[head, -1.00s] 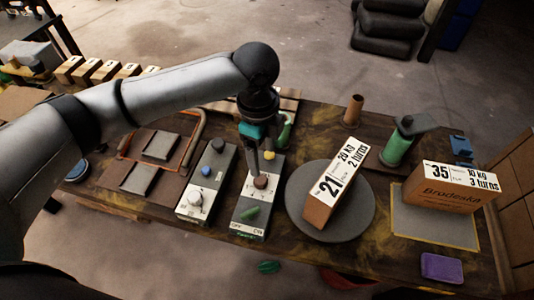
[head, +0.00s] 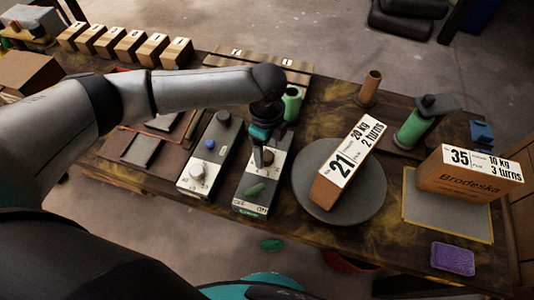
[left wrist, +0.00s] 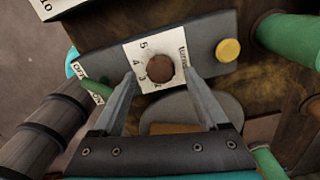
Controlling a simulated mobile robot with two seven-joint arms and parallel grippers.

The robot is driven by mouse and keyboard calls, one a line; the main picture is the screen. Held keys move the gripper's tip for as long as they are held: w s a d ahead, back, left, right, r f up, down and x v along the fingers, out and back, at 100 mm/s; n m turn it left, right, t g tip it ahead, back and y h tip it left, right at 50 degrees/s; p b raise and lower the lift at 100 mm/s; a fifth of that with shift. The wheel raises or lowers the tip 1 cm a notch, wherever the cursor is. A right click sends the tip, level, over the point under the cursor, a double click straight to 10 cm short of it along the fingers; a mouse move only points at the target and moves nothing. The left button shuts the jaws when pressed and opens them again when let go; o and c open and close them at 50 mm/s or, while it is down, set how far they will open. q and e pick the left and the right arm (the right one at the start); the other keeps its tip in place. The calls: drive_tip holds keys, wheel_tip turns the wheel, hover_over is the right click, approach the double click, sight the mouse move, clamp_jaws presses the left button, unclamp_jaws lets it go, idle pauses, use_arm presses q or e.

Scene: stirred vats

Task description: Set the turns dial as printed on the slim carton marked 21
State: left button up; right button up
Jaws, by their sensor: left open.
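The turns dial is a brown round knob (left wrist: 160,67) on a white plate (left wrist: 137,52) printed with numbers and a word that looks like TURNS. It sits on a grey control box (head: 246,208) with a green switch (head: 255,190) at its near end. My left gripper (left wrist: 161,82) is open over the box, its fingers on either side of the knob; contact is unclear. My right gripper is not in view.
A second control box (head: 213,150) with a white dial (head: 197,171) stands close on the left. A green cylinder (head: 291,103) stands behind my gripper. A carton marked 35 (head: 467,177), reading 3 turns, is at the right, near a purple block (head: 453,256).

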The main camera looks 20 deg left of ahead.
use_arm(q)
drive_tip(key=shift+f, duration=0.85)
drive_tip(key=shift+c, duration=0.3)
clamp_jaws()
